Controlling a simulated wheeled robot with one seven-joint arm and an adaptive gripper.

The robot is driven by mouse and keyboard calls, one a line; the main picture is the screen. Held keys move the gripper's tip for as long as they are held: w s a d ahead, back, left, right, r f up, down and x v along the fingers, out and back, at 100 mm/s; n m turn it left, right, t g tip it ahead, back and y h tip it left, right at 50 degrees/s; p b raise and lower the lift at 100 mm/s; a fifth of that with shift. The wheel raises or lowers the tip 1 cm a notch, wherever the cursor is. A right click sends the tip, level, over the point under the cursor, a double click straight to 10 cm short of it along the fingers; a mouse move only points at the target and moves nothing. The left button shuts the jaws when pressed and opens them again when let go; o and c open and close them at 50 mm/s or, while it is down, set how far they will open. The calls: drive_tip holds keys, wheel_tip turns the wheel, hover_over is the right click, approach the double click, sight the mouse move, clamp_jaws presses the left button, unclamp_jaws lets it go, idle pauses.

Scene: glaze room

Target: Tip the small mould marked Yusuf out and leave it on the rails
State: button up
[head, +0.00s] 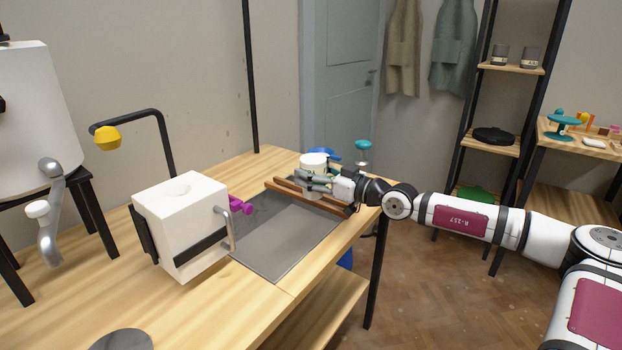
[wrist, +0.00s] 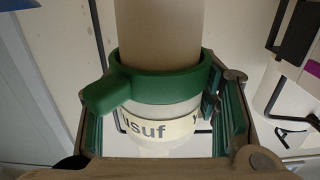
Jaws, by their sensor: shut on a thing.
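The small mould (wrist: 160,106) is a pale cylinder with a green band and side tab around it. Its cream label reads "usuf", the first letter hidden at the left. A beige cylindrical part rises above the band in the wrist view. In the head view the mould's pale top (head: 313,159) shows at the rails. My gripper (head: 318,181) is shut on the mould, with one finger on each side of it in the wrist view. Two brown rails (head: 314,198) lie at the table's far right; I cannot tell whether the mould touches them. The inside of the mould is hidden.
A large white block mould (head: 184,222) with a black strap and grey handle stands on the table. A magenta clamp (head: 239,205) is beside it. A blue object (head: 330,154) and a teal-topped item (head: 363,146) are behind my gripper.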

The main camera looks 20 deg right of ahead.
drive_tip(key=shift+w+d+f+b, duration=0.15)
drive_tip(key=shift+d+f+b, duration=0.25)
drive_tip(key=shift+b, duration=0.8)
drive_tip(key=shift+d+b, duration=0.25)
drive_tip(key=shift+b, duration=0.25)
drive_tip(key=shift+w+d+f+b, duration=0.3)
drive_tip(key=shift+w+d+b, duration=0.2)
drive_tip(key=shift+b, duration=0.75)
drive_tip(key=shift+w+d+f+b, duration=0.25)
drive_tip(key=shift+d+f+b, duration=0.15)
drive_tip(key=shift+b, duration=0.85)
drive_tip(key=shift+w+d+f+b, duration=0.25)
drive_tip(key=shift+w+d+f, duration=0.1)
drive_tip(key=shift+d, duration=0.2)
drive_tip(key=shift+w+d+f+b, duration=0.25)
drive_tip(key=shift+w+d, duration=0.1)
drive_tip(key=shift+d, duration=0.2)
drive_tip(key=shift+f, duration=0.55)
drive_tip(key=o, duration=1.6)
drive_tip(key=shift+o, duration=0.2)
drive_tip(key=shift+f, duration=0.1)
